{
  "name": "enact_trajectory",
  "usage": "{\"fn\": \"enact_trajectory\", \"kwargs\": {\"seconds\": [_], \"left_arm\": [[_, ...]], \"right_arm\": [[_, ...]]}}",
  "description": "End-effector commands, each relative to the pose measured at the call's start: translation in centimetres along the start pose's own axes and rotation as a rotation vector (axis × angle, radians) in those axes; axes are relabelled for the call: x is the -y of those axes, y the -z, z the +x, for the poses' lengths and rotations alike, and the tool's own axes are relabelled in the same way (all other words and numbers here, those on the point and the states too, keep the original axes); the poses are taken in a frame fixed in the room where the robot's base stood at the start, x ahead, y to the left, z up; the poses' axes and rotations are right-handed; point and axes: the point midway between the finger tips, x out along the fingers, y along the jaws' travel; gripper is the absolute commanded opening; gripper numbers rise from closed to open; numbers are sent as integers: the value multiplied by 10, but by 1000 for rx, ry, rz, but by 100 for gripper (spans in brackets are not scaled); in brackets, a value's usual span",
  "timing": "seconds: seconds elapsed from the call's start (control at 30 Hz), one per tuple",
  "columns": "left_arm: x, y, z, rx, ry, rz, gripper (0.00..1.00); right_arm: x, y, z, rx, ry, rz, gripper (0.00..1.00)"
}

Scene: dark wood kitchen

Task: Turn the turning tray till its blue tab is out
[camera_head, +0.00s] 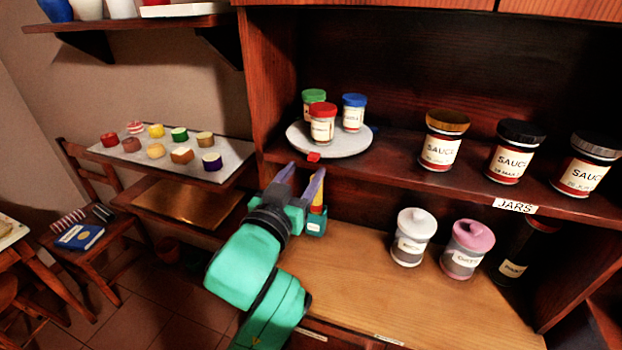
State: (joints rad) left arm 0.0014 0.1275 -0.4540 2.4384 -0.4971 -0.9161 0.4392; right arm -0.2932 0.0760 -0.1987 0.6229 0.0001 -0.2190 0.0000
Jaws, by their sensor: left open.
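The turning tray (354,150) is a round, light grey disc on the left end of the shelf. Three jars stand on it: one with a green lid (313,96), one with a red lid (323,125) and one with a blue lid (353,113). A red tab (313,157) sticks out at the tray's front edge. My right gripper is not in view.
Sauce jars (440,145) stand to the right on the same shelf, above a JARS label (514,206). White-lidded (409,246) and pink-lidded (465,257) jars stand on the wooden counter (400,300) below. The shelf edge lies close to my left gripper.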

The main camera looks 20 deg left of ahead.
Motion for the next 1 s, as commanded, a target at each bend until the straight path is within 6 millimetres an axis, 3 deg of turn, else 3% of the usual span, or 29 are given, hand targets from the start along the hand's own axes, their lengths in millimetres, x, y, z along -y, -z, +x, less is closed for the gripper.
{"fn": "enact_trajectory", "kwargs": {"seconds": [0.03,0.2,0.5,0.53,0.67,0.7,1.0], "left_arm": [[1,6,14,8,4,3,57],[1,4,43,7,4,0,57],[1,2,50,7,4,-2,57],[1,2,50,7,4,-2,54],[1,2,50,7,3,-1,4],[1,2,50,7,3,-1,0],[1,1,50,7,4,-1,0]], "right_arm": [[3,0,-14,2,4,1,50],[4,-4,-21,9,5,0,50],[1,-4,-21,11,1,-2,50],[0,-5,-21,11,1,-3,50],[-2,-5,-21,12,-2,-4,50],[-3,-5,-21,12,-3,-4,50],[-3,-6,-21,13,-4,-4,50]]}}
